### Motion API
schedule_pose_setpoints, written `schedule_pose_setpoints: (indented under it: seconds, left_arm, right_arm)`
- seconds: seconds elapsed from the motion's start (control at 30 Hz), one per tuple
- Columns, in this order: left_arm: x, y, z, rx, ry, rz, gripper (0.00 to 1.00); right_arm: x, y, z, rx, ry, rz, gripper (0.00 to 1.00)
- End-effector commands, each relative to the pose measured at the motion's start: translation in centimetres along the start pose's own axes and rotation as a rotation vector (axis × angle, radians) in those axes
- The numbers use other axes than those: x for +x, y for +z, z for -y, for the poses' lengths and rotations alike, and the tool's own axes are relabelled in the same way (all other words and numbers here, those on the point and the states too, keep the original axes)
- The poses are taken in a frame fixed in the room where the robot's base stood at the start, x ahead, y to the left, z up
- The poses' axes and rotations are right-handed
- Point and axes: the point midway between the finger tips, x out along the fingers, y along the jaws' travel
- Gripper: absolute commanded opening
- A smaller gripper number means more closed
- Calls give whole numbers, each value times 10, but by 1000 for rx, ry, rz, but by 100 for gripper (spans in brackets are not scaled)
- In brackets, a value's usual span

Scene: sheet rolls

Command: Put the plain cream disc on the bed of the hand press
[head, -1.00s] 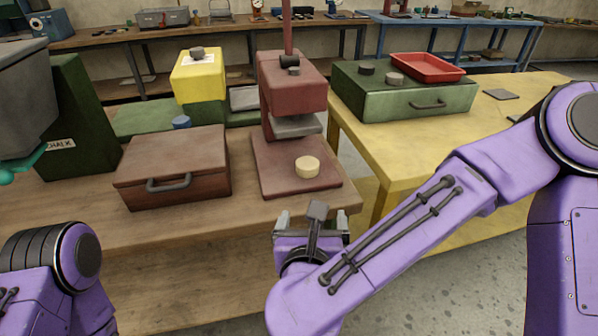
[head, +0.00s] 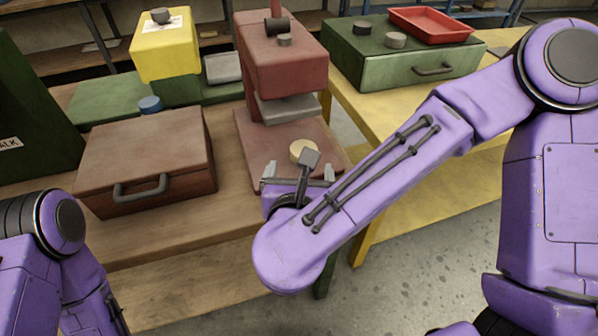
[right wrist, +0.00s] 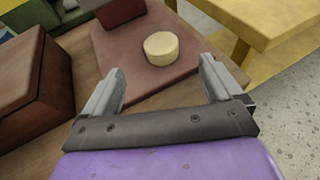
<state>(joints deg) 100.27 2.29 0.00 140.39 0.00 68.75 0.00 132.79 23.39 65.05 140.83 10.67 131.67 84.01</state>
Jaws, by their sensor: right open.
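The plain cream disc (head: 301,149) rests on the reddish bed (head: 262,142) of the hand press (head: 282,62), towards its front edge. In the head view my right gripper partly covers it. In the right wrist view the cream disc (right wrist: 161,48) lies beyond the fingers, between their lines. My right gripper (head: 298,172) is open and empty, just in front of the bed; its fingers (right wrist: 156,80) are wide apart and not touching the disc. My left gripper is not in view; only part of my left arm shows at the lower left.
A brown case (head: 146,163) with a handle stands left of the press. Behind it are a blue disc (head: 150,104) and a yellow block (head: 166,46). A green box (head: 402,62) with grey discs and a red tray (head: 432,25) stands on the yellow table (head: 372,118) at right.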

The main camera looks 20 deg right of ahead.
Motion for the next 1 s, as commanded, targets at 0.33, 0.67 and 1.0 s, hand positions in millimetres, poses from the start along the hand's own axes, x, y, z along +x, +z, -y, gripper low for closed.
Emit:
schedule_pose_setpoints:
  seconds: [0.33, 0.67, 1.0]
  left_arm:
    - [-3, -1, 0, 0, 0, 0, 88]
    - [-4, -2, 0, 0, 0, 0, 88]
    - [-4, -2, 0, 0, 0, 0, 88]
  right_arm:
    - [63, 0, 1, 2, -3, -3, 93]
    - [98, 0, 0, -1, 1, 0, 93]
    - [99, 0, 0, -1, 1, 0, 73]
